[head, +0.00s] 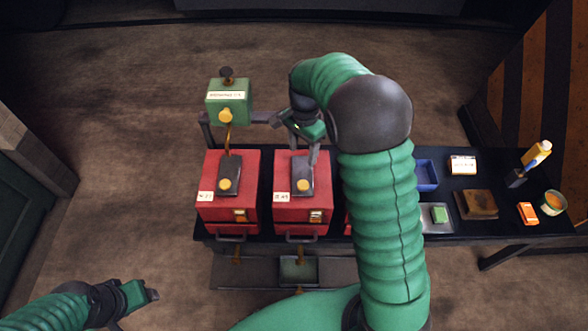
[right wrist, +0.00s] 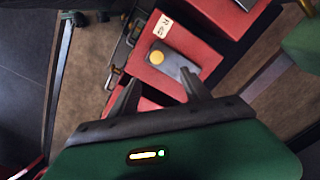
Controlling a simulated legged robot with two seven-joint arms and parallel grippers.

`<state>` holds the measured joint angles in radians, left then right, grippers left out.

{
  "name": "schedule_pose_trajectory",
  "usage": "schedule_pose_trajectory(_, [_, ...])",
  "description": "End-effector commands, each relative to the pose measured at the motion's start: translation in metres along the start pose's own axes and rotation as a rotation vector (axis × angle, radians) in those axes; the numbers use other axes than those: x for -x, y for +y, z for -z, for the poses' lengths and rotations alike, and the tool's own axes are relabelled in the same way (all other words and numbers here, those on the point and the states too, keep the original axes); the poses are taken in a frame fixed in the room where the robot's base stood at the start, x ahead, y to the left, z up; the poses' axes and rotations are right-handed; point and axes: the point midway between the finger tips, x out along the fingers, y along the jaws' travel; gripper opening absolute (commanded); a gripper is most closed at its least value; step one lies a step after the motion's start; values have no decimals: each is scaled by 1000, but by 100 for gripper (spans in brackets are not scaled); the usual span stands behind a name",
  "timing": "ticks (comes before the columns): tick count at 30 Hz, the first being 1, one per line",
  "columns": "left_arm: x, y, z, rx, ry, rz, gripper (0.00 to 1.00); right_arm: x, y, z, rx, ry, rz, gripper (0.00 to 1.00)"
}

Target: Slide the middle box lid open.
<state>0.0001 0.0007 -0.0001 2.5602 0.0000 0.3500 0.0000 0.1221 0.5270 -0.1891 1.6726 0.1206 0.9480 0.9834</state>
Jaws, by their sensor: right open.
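The middle box (head: 284,210) is red, with a dark lid plate (head: 303,173) on top that carries a round yellow knob (head: 306,186). A white label sits at its near left corner. In the right wrist view, a labelled red box (right wrist: 143,66) shows its dark plate (right wrist: 182,68) and yellow knob (right wrist: 157,57) just beyond the fingers.
A similar red box (head: 215,212) stands left; my right arm mostly hides another red box (head: 348,222) to the right. A green device (head: 228,108) stands behind. The right side of the black table holds a blue tray (head: 427,176), a brown block (head: 484,205) and small items.

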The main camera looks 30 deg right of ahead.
Motion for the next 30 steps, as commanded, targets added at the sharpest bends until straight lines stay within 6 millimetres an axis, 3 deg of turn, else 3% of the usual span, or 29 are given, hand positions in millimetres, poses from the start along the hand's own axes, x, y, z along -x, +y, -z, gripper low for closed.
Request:
schedule_pose_trajectory(15, [15,0,4,0,1,0,55,-131,-4,-2,2,-2,-10,56])
schedule_pose_trajectory(21, [17,0,4,0,1,0,55,-153,-4,-1,4,-1,-4,56])
schedule_pose_trajectory(29, [17,0,4,0,1,0,55,-156,-6,-1,4,0,-5,56])
schedule_pose_trajectory(30, [17,0,4,0,1,0,55,-156,-6,-1,4,0,-5,52])
